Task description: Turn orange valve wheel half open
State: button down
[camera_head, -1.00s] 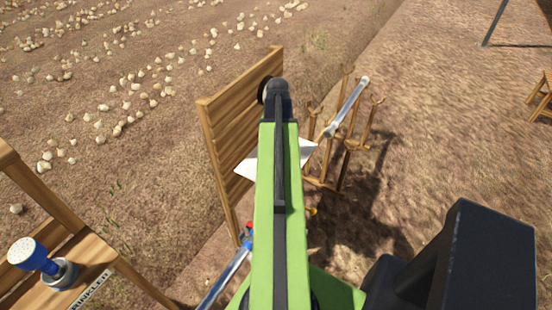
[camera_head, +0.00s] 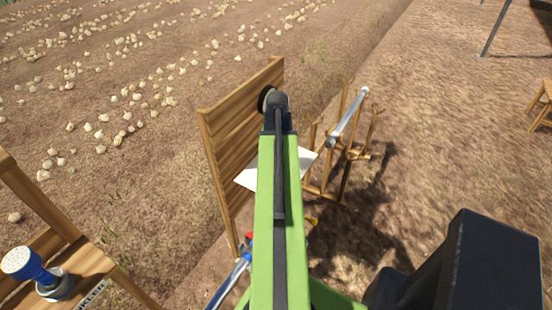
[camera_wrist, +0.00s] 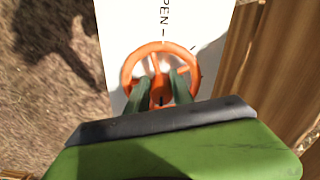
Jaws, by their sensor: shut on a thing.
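The orange valve wheel (camera_wrist: 127,68) shows in the wrist view, in front of a white panel (camera_wrist: 115,25) with the partly cut-off letters "PEN" and a tick mark above the wheel. My gripper (camera_wrist: 160,82) has its two dark green fingers inside the rim, one on each side of the middle, shut on the wheel's inner part. The exact contact is hard to see. In the head view my green arm hides the wheel; only edges of the white panel (camera_head: 247,178) show on both sides.
A wooden slatted board (camera_head: 225,135) stands left of my arm. A wooden rack (camera_head: 345,165) holding a grey tube (camera_head: 347,118) stands to the right. A blue sprinkler (camera_head: 30,266) sits on a wooden stand at lower left. A blue-and-grey pipe (camera_head: 230,282) runs beside my arm. Open soil lies to the right.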

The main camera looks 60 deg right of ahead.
jog(key=shift+w+d+n, duration=0.1)
jog(key=shift+d+n, duration=0.35)
jog(key=shift+n, duration=0.45)
jog(key=n, duration=1.1)
jog(key=shift+n, duration=0.3)
jog(key=n, duration=0.4)
jog(key=shift+n, duration=0.3)
jog(key=c, duration=1.1)
grip_release()
